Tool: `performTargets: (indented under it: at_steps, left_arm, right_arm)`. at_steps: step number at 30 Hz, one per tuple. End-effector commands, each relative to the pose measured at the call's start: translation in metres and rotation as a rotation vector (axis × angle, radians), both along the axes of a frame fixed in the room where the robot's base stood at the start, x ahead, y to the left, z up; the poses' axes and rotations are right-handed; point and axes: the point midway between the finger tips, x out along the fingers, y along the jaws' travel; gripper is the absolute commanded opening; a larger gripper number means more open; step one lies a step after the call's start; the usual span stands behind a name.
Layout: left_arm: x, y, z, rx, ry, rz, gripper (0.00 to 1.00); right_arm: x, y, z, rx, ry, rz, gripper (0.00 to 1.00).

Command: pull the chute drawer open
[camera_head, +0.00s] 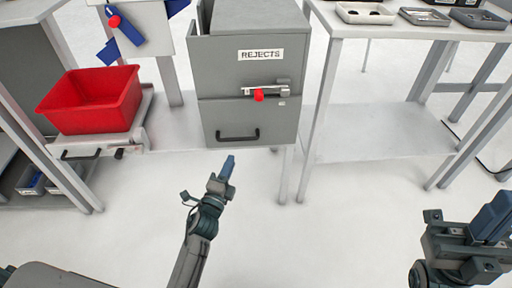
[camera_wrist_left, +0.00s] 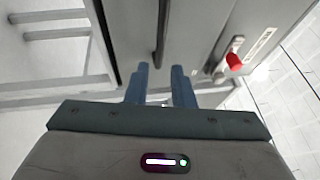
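The chute drawer (camera_head: 225,114) is the grey lower front of the cabinet marked REJECTS, and it looks shut. Its black bar handle (camera_head: 238,138) runs across near the bottom edge. Above it is a metal slide bolt with a red knob (camera_head: 259,95). My left gripper (camera_head: 229,163) is below and in front of the handle, apart from it. In the left wrist view its two blue fingers (camera_wrist_left: 160,78) stand apart with nothing between them, and the handle (camera_wrist_left: 160,32) lies beyond the gap. My right gripper (camera_head: 494,216) is at the far right, away from the cabinet; its finger gap is unclear.
A red bin (camera_head: 92,100) sits on a low grey stand left of the cabinet. A table with metal trays (camera_head: 366,14) stands on the right, its leg close to the cabinet. The white floor (camera_head: 330,230) in front is clear.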

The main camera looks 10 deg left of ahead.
Motion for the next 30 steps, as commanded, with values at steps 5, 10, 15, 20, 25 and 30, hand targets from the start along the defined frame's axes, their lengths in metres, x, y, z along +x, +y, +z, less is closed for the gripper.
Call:
performTargets:
  at_steps: [5,10,15,20,25,30]
  left_arm:
    - [0.022,-0.003,0.008,0.003,-0.004,0.0,0.22]
    - [0.054,-0.007,0.013,0.001,-0.003,0.0,0.22]
    - [0.083,-0.01,0.016,0.0,-0.002,0.0,0.22]
    - [0.099,-0.012,0.018,-0.001,0.0,0.0,0.22]
    - [0.104,-0.012,0.019,-0.001,0.001,0.001,0.22]
    - [0.104,-0.012,0.019,-0.001,0.001,0.001,0.22]
  right_arm:
    - [-0.001,0.0,0.003,-0.002,0.001,0.001,0.0]
    - [0.0,0.0,0.003,-0.004,0.008,0.001,0.0]
    - [0.0,0.0,0.002,-0.004,0.01,0.001,0.0]
    - [0.0,0.0,0.002,-0.004,0.009,0.001,0.0]
    - [0.0,0.0,0.002,-0.004,0.008,0.001,0.0]
    - [0.0,0.0,0.002,-0.004,0.009,0.001,0.0]
